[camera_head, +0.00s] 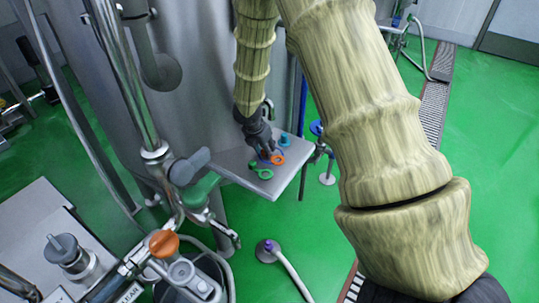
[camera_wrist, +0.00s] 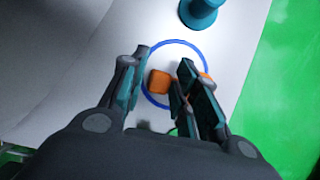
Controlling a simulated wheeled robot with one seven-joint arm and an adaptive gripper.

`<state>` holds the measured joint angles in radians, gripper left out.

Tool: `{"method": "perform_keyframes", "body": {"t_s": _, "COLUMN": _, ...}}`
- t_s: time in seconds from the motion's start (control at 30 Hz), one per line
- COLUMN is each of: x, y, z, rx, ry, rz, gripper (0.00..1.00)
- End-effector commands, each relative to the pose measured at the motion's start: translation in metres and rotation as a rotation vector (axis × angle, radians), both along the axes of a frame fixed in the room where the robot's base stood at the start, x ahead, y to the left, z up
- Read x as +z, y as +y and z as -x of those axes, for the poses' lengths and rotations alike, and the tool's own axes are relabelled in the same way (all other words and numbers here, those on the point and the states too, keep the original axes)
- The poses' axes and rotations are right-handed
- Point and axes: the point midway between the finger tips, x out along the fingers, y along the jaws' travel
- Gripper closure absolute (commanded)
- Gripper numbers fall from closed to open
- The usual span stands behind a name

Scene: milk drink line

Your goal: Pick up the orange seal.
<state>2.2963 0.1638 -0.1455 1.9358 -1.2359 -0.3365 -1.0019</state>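The orange seal (camera_head: 278,158) lies on a small grey metal shelf (camera_head: 290,178) in the head view. In the wrist view, an orange block-like part of it (camera_wrist: 159,82) shows between my fingers, and a little more orange shows behind the right finger. A thin blue circle (camera_wrist: 178,41) on the shelf surrounds it. My gripper (camera_head: 265,152) points down at the shelf, just left of the seal in the head view. In the wrist view my gripper (camera_wrist: 160,85) is open, with gaps visible on both sides of the orange part. The seal's lower side is partly hidden by my gripper.
A green seal (camera_head: 262,173) lies at the shelf's near side. A blue-teal piece (camera_head: 285,140) stands behind the orange seal; it also shows in the wrist view (camera_wrist: 200,14). A large steel tank (camera_head: 205,100) stands beside the shelf. Pipes and valves (camera_head: 165,245) fill the left foreground.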

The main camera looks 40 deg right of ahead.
Motion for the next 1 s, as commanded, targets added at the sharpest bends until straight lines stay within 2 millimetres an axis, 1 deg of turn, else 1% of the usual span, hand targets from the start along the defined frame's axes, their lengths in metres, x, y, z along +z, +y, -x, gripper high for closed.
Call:
{"method": "perform_keyframes", "body": {"t_s": 0.13, "x": 0.0, "y": 0.0, "z": 0.0, "rx": 0.0, "ry": 0.0, "rz": 0.0, "gripper": 0.7}}
{"method": "perform_keyframes", "body": {"t_s": 0.2, "x": 0.0, "y": 0.0, "z": 0.0, "rx": 0.0, "ry": 0.0, "rz": 0.0, "gripper": 0.82}}
{"method": "perform_keyframes", "body": {"t_s": 0.27, "x": 0.0, "y": 0.0, "z": 0.0, "rx": 0.0, "ry": 0.0, "rz": 0.0, "gripper": 0.92}}
{"method": "perform_keyframes", "body": {"t_s": 0.57, "x": 0.0, "y": 0.0, "z": 0.0, "rx": 0.0, "ry": 0.0, "rz": 0.0, "gripper": 0.93}}
{"method": "perform_keyframes", "body": {"t_s": 0.73, "x": 0.005, "y": 0.005, "z": 0.002, "rx": 0.001, "ry": 0.0, "rz": 0.0, "gripper": 0.93}}
{"method": "perform_keyframes", "body": {"t_s": 0.87, "x": 0.016, "y": 0.016, "z": 0.006, "rx": 0.001, "ry": -0.001, "rz": 0.001, "gripper": 0.93}}
{"method": "perform_keyframes", "body": {"t_s": 1.0, "x": 0.029, "y": 0.04, "z": 0.016, "rx": 0.004, "ry": 0.001, "rz": 0.002, "gripper": 0.93}}
